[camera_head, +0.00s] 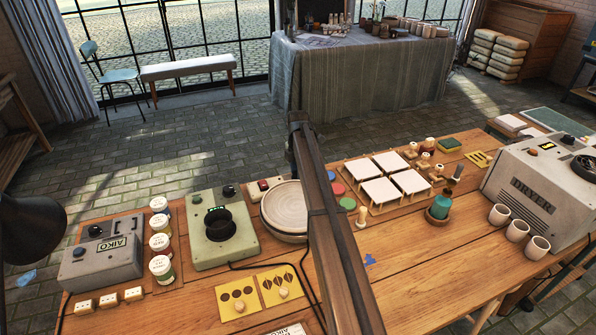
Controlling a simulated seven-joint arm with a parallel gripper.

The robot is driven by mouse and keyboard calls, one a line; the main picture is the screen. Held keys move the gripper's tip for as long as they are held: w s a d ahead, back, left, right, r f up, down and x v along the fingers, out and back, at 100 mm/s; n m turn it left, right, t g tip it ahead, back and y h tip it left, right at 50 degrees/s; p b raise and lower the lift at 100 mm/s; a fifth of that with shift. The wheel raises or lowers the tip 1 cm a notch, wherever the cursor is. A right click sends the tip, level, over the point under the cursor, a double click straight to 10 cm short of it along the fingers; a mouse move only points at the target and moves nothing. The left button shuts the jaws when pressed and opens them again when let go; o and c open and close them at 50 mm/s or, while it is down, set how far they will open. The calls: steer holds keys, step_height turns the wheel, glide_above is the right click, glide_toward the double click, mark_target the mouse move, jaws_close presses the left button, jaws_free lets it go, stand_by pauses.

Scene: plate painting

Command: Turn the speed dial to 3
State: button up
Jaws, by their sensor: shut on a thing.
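A pale green box (187,247) stands on the wooden table left of centre. A small black knob (228,190) is at its back edge, and a larger round black part (219,228) sits on its top. A small green-lit display (215,209) lies between them. Any dial markings or number are too small to read, so I cannot tell which part is the speed dial or its setting. A grey AIKO box (100,262) to the left also carries a dark knob (95,230). My gripper is not visible in this view.
A dark beam (335,230) crosses the foreground and hides part of the table. Lidded jars (160,242) stand left of the green box, and stacked round plates (287,208) stand right. Yellow cards (238,297) lie in front. The DRYER (535,195) is far right.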

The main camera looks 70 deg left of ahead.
steer(key=shift+m, duration=0.3)
steer(key=m, duration=1.1)
steer(key=shift+m, duration=0.3)
steer(key=m, duration=0.6)
steer(key=shift+s+d, duration=0.1)
steer(key=m, duration=0.5)
steer(key=shift+m, duration=0.5)
steer(key=o, duration=1)
